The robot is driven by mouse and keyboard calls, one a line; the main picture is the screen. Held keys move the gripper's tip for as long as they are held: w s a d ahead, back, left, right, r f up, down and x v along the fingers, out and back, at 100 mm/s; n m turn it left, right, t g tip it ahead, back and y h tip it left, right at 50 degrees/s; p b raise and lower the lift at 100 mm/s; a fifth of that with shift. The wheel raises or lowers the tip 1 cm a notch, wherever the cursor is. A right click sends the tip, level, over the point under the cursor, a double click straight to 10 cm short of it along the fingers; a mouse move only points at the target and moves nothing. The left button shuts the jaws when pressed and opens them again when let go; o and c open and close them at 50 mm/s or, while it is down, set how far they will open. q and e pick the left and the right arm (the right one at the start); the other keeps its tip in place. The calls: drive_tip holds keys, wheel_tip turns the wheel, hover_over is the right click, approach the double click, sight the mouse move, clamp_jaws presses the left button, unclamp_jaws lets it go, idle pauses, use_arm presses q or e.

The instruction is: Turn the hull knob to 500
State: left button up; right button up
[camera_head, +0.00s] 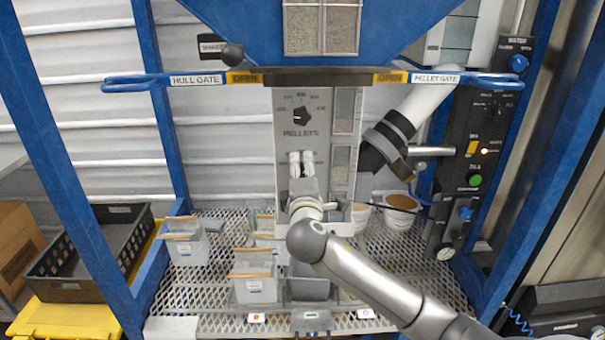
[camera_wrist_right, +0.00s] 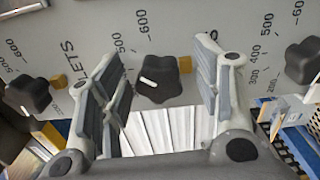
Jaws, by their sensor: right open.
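In the head view, a grey panel (camera_head: 285,150) labelled PELLETS carries a black knob (camera_head: 302,117). My right gripper (camera_head: 302,162) is in front of this panel, below that knob. The right wrist view shows several-lobed black knobs: one in the middle (camera_wrist_right: 163,80), one at the left (camera_wrist_right: 28,96) and one at the right (camera_wrist_right: 303,60). The open fingers of my right gripper (camera_wrist_right: 160,88) stand either side of the middle knob, with gaps on both sides. Its white mark points left. No hull label is readable by a knob. My left gripper is out of view.
A blue-framed hopper has the hull gate handle (camera_head: 150,82) and pellet gate handle (camera_head: 450,80). Clear bins (camera_head: 255,290) stand on the mesh shelf (camera_head: 190,290). A black control panel (camera_head: 480,130) is at the right. A black crate (camera_head: 85,255) is at the left.

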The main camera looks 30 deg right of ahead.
drive_tip(key=v, duration=1.2)
drive_tip(key=shift+d, duration=0.1)
